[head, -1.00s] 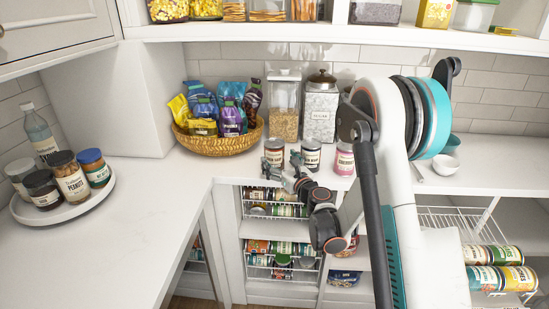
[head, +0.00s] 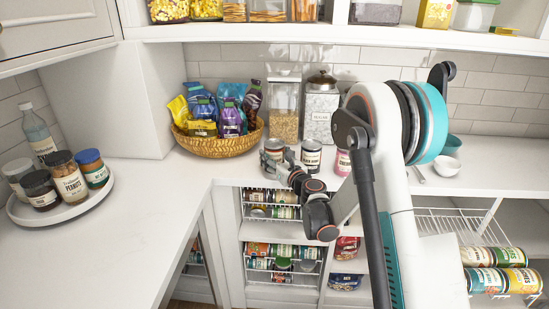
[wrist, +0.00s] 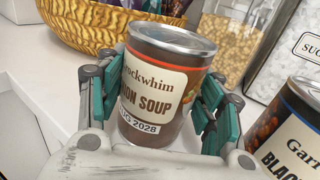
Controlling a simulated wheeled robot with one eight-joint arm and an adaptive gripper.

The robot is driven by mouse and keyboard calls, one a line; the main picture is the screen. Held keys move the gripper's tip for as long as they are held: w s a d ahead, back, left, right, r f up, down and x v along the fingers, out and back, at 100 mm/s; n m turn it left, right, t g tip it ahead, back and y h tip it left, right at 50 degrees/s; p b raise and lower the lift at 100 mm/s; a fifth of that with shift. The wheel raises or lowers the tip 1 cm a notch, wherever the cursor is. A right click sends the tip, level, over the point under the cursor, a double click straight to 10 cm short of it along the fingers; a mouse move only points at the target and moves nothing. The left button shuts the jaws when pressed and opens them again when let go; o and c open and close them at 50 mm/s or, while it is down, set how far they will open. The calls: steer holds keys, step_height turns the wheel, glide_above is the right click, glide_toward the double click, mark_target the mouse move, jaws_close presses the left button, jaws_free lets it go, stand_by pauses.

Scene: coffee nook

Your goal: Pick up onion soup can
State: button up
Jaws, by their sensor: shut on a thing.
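The onion soup can (wrist: 152,80) is brown with a cream label and a silver lid, and fills the middle of the wrist view. My gripper (wrist: 155,105) is shut on it, with teal-padded fingers on its left and right sides. The can stands nearly upright; its lower part is partly hidden by my gripper.
A black bean can (wrist: 298,125) stands close on the right; it also shows in the head view (head: 311,155). A pink-labelled can (head: 343,163) is farther right. Behind are a wicker basket (head: 215,147), a grain container (head: 284,115) and a sugar jar (head: 320,112).

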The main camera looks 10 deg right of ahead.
step_height(320, 180, up, 20)
steer(key=p, duration=0.7)
steer(key=s+f+m+h, duration=0.3)
steer(key=s+f+h, duration=0.1)
steer(key=s+f, duration=0.5)
steer(key=w+r+n+y+b, duration=0.1)
steer(key=w+r+n+y, duration=0.25)
steer(key=w+r, duration=0.55)
steer(key=shift+m+y, duration=0.25)
step_height(320, 180, down, 20)
steer(key=b, duration=0.7)
steer(key=shift+s+r, duration=0.15)
